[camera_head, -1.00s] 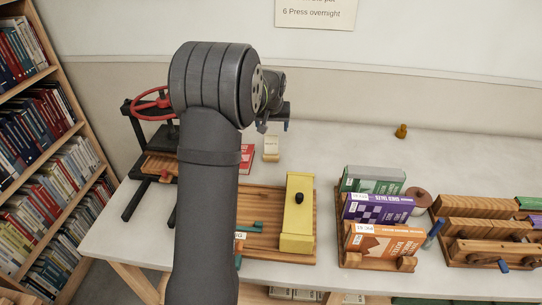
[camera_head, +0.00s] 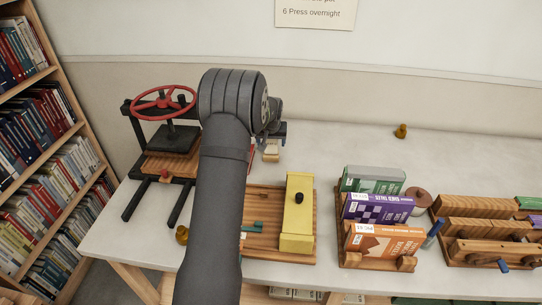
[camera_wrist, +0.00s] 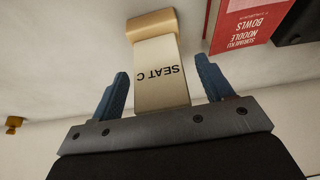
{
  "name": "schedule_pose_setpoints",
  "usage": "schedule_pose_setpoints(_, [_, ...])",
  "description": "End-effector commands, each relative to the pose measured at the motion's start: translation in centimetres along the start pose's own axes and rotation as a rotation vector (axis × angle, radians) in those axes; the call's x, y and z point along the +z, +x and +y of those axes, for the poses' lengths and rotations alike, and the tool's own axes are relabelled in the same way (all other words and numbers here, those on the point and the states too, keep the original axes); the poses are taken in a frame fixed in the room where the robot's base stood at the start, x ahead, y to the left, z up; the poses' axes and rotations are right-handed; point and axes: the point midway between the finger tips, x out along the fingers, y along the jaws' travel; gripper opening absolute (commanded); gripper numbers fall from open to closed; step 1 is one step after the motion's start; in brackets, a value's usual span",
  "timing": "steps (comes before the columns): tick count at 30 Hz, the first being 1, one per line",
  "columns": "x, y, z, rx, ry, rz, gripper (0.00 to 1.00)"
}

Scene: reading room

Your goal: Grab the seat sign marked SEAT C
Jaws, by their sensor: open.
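The SEAT C sign (camera_wrist: 160,75) is a cream card on a wooden base, with its lettering upside down in the wrist view. Its card stands between the two blue fingers of my gripper (camera_wrist: 162,92), with a gap on both sides. My gripper is open and holds nothing. In the head view the sign (camera_head: 271,152) shows just below my gripper (camera_head: 276,135), partly hidden by it. It stands on the pale table behind the wooden tray.
A red book (camera_wrist: 240,22) lies close beside the sign. A black press with a red wheel (camera_head: 163,103) stands at left. A yellow block (camera_head: 298,212) sits on a wooden tray, and a book rack (camera_head: 378,260) stands to its right.

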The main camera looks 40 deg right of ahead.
Motion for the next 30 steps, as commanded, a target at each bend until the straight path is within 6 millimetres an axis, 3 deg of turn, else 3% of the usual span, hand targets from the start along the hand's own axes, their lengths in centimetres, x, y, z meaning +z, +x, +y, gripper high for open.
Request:
schedule_pose_setpoints(5, [0.0,0.0,0.0,0.0,0.0,0.0,0.73])
schedule_pose_setpoints(12, [0.0,0.0,0.0,0.0,0.0,0.0,0.26])
schedule_pose_setpoints(15, [0.0,-0.1,0.0,0.0,0.0,0.0,0.1])
schedule_pose_setpoints(23, [-0.1,-0.2,0.0,0.0,0.0,0.001,0.1])
schedule_pose_setpoints(30, [-1.0,-2.3,0.0,0.001,0.0,0.002,0.1])
